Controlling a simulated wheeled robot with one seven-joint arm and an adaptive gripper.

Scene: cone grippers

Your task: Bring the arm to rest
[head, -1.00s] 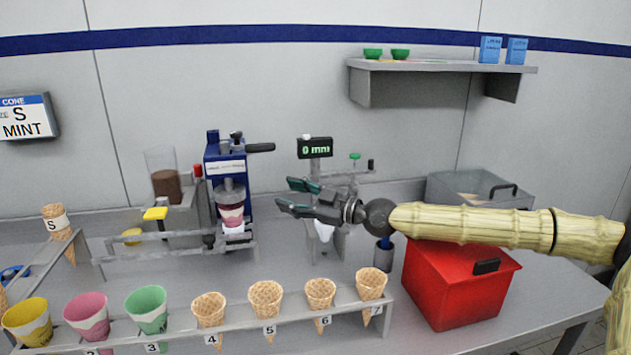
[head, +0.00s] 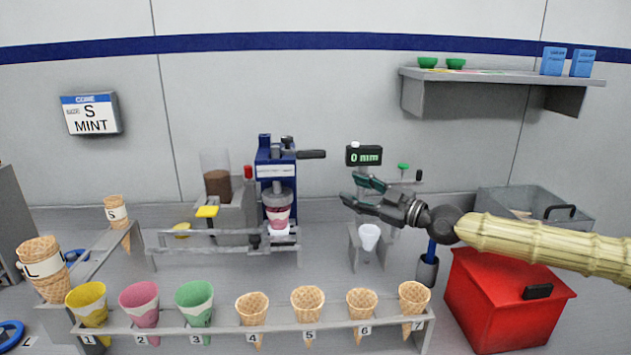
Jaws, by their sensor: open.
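My gripper (head: 362,191) is at the end of my arm, which reaches in from the right in the head view. Its two dark green-tipped fingers are spread apart and point left, with nothing between them. It is above the counter, in front of the back wall. In the picture it is right of the blue machine (head: 272,165) and just below the black display reading 0 mm (head: 364,156). A small white cup (head: 369,237) shows below the gripper.
A front rack (head: 385,328) holds several numbered cones. A red box (head: 508,301) stands below my arm at right, and a grey cup (head: 427,270) stands beside it. A clear-lidded bin (head: 500,200) is behind. A wall shelf (head: 520,77) hangs above. A sign (head: 91,113) reads S MINT.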

